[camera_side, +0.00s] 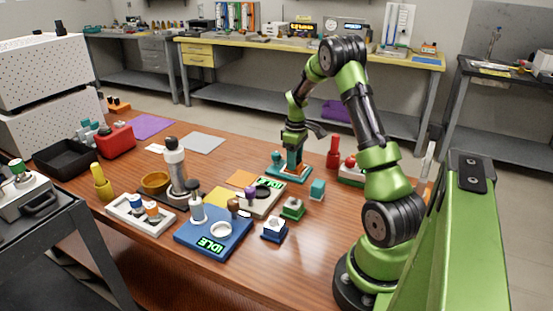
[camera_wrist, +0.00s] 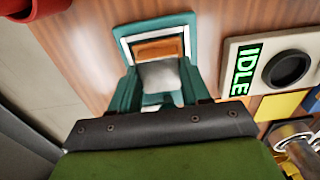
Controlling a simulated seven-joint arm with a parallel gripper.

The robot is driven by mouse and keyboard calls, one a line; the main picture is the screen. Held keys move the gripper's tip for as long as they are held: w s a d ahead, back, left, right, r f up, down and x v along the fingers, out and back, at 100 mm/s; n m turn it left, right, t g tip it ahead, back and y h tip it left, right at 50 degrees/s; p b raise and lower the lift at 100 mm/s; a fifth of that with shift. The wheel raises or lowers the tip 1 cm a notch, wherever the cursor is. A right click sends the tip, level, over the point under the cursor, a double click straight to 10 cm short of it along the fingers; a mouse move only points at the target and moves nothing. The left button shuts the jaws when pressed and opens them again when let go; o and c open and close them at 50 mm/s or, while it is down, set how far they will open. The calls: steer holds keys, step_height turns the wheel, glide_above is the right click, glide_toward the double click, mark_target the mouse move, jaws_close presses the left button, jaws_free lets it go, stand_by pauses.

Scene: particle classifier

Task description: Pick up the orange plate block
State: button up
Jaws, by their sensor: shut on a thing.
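My gripper (camera_side: 293,163) points down over a teal holder (camera_side: 278,173) near the middle of the table. The orange plate block (camera_side: 295,158) shows as a small orange patch between the fingers. In the wrist view my gripper (camera_wrist: 160,82) has teal fingers on both sides of a pale grey face. The orange edge of the plate block (camera_wrist: 160,47) shows just beyond it, inside the white-lined teal holder (camera_wrist: 190,22). My gripper is shut on the block. The fingers hide much of it, and I cannot tell whether it is clear of the holder.
A white station (camera_side: 262,203) reading IDLE stands just in front, beside a teal cube (camera_side: 317,189) and a green block holder (camera_side: 293,209). A blue IDLE scale (camera_side: 235,240) is nearer. A red bottle (camera_side: 333,153) stands to the right. The table behind the holder is fairly clear.

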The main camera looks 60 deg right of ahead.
steer(key=shift+c, duration=0.9)
